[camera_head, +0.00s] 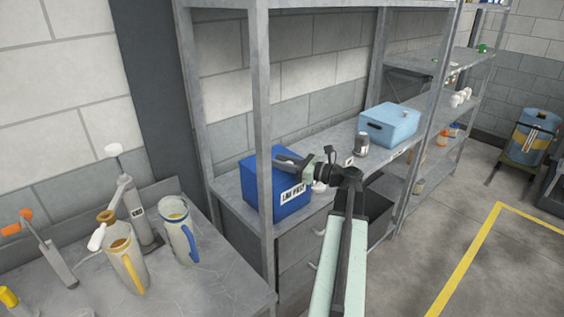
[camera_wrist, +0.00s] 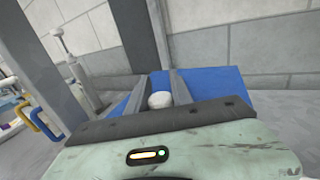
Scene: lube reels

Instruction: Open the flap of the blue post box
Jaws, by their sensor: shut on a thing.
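The blue post box (camera_head: 262,190) stands on the shelf unit's lower board, with a white label on its front. My gripper (camera_head: 283,160) reaches over the box's top from the right. In the wrist view, my gripper's two grey fingers (camera_wrist: 156,82) are closed on a white rounded knob (camera_wrist: 160,100). Blue surfaces of the box (camera_wrist: 222,85) show behind and beside the fingers. The fingers hide part of the box top in the head view, so I cannot tell how far the flap is lifted.
A grey shelf post (camera_head: 262,120) stands close in front of the box. A light-blue bin (camera_head: 388,126) and a dark jar (camera_head: 361,144) are farther right on the shelf. Jugs (camera_head: 178,232) stand on the left bench.

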